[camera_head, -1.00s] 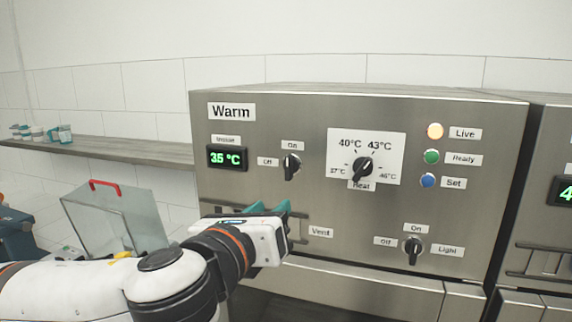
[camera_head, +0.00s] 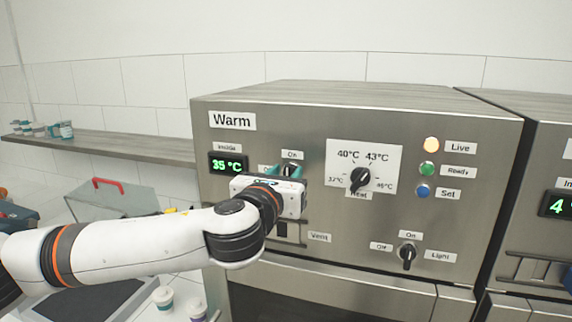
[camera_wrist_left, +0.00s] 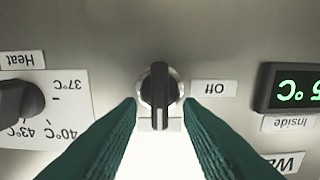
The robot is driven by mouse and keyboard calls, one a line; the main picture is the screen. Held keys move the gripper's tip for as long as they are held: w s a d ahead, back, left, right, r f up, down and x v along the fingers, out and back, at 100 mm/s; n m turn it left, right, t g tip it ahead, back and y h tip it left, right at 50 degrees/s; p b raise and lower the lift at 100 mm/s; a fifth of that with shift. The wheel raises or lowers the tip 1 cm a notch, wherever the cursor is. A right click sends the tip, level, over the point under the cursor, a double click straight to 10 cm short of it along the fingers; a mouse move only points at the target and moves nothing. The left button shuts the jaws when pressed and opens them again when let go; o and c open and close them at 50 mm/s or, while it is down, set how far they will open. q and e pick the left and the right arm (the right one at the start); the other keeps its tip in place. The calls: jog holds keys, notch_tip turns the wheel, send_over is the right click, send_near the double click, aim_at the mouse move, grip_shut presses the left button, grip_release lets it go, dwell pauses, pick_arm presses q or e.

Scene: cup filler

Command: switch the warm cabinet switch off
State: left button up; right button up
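The warm cabinet (camera_head: 300,110) has a steel front with a "Warm" label. Its dark switch knob (camera_wrist_left: 160,88) shows in the left wrist view, which is upside down. The knob stands upright, in line with the "On" label (camera_head: 292,155), while the "Off" label (camera_wrist_left: 214,88) is to one side. My left gripper (camera_head: 290,171) is in front of the switch, and in the head view it mostly hides the knob. In the left wrist view its green fingers (camera_wrist_left: 160,106) are open, one on each side of the knob. Contact cannot be told. My right gripper is out of view.
The heat dial (camera_head: 360,180) is just right of my gripper, with the light switch (camera_head: 407,256) lower right. A shelf (camera_head: 130,150) runs along the left wall.

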pick_arm(q)
jog(key=shift+w+d, duration=0.15)
jog(key=shift+w, duration=0.2)
grip_shut()
jog(key=shift+f, duration=0.1)
jog(key=n+b, duration=0.2)
jog(key=n, duration=0.4)
jog(key=n+b, duration=0.3)
jog(key=n, duration=0.3)
jog(key=a+f+n+b, duration=0.1)
jog(key=n+b, duration=0.2)
jog(key=n, duration=0.3)
jog(key=shift+w+a, duration=0.1)
jog(key=shift+w, duration=0.05)
dwell(0.4)
